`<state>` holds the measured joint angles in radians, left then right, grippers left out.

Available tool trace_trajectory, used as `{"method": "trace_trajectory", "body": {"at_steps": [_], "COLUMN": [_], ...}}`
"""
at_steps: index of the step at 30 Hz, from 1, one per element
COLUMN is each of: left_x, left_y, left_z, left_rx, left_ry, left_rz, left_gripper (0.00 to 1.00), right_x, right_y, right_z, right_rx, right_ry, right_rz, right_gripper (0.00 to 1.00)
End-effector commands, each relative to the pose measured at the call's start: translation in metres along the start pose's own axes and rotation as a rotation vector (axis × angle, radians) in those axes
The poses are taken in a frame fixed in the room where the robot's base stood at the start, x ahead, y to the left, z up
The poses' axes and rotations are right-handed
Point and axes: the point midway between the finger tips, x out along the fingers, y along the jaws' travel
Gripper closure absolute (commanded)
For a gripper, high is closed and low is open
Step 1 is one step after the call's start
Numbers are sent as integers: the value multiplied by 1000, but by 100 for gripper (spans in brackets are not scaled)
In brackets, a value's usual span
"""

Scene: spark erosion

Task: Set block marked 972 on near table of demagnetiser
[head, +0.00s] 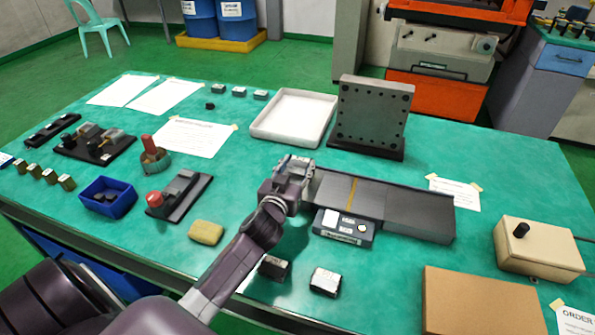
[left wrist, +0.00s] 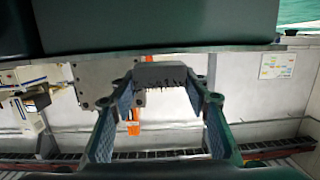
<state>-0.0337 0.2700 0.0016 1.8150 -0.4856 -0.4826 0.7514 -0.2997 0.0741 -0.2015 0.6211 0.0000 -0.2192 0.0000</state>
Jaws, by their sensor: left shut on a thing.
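The demagnetiser (head: 415,213) is a long, low grey unit with a yellow stripe across its top, on the green table. My left gripper (head: 303,164) is at its left end in the head view and hides part of that end. In the left wrist view my left gripper (left wrist: 170,90) is shut on a grey block (left wrist: 173,73) with a dark, ragged lower edge. I cannot read a number on it, nor tell whether it touches the demagnetiser. My right gripper is not in view.
A small control box (head: 343,227) stands at the demagnetiser's front. Two blocks, one dark (head: 274,267) and one light-topped (head: 325,281), lie nearer. A steel angle plate (head: 372,112) and white tray (head: 293,116) stand behind. A yellow sponge (head: 206,232) lies left of my arm.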

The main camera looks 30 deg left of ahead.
Motion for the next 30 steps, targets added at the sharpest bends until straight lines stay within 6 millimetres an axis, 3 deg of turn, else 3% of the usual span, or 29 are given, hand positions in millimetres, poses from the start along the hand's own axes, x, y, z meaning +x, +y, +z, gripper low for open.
{"method": "trace_trajectory", "body": {"at_steps": [3, 15, 16, 21, 30], "left_x": [2, 3, 3, 3, 2], "left_y": [1, 1, 0, 0, 0], "left_z": [10, 15, 18, 17, 14], "left_rx": [-1, -1, -1, 0, 1], "left_ry": [6, 6, 1, 1, 2], "left_rz": [2, 2, 1, 1, 1], "left_gripper": [100, 100, 56, 40, 40], "right_x": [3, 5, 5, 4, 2], "right_y": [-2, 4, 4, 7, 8], "right_z": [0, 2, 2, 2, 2], "right_rx": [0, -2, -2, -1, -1], "right_ry": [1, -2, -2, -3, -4], "right_rz": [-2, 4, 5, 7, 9], "right_gripper": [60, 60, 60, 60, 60]}}
